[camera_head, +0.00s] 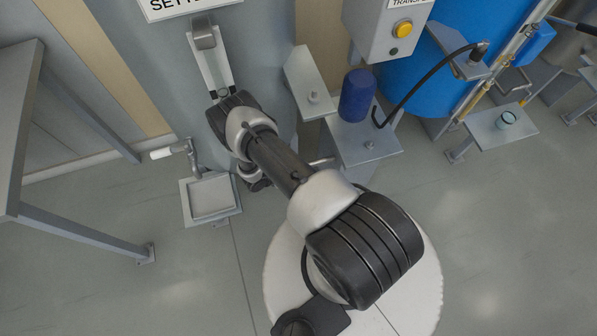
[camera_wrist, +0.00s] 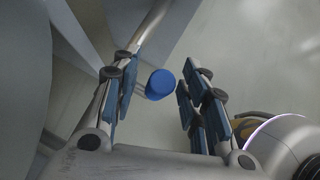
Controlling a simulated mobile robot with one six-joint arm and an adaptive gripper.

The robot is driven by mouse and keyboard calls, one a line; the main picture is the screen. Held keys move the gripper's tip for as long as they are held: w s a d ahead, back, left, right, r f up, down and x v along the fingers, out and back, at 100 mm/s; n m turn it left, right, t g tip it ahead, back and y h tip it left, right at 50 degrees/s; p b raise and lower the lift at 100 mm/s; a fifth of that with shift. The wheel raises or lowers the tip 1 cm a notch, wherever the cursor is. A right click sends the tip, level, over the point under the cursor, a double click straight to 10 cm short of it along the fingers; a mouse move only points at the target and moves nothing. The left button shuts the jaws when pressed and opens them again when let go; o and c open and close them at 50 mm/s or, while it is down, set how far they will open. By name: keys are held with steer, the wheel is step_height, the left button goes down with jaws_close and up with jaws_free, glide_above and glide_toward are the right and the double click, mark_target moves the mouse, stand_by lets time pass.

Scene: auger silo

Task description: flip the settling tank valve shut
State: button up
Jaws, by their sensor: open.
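In the wrist view, a blue round-ended knob (camera_wrist: 161,84) on a short grey stem shows between the two fingers of my gripper (camera_wrist: 158,70). It looks like the grip of the settling tank valve's handle. The fingers stand apart, with a gap on both sides of the knob; I cannot tell how far beyond the tips it lies. A grey pipe (camera_wrist: 152,24) runs behind it. In the head view, the grey settling tank (camera_head: 270,50) stands at the top under a cut-off "SETT" sign (camera_head: 185,5). My arm hides the blue knob and most of my gripper there.
In the head view, a small spout (camera_head: 189,146) stands over a square tray (camera_head: 211,197) left of my arm. A pedestal (camera_head: 362,142) with a blue cylinder (camera_head: 357,94) and a yellow-button box (camera_head: 388,30) stand right. A grey frame (camera_head: 85,240) is at left.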

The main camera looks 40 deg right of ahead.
steer(key=v, duration=1.2)
stand_by(0.3)
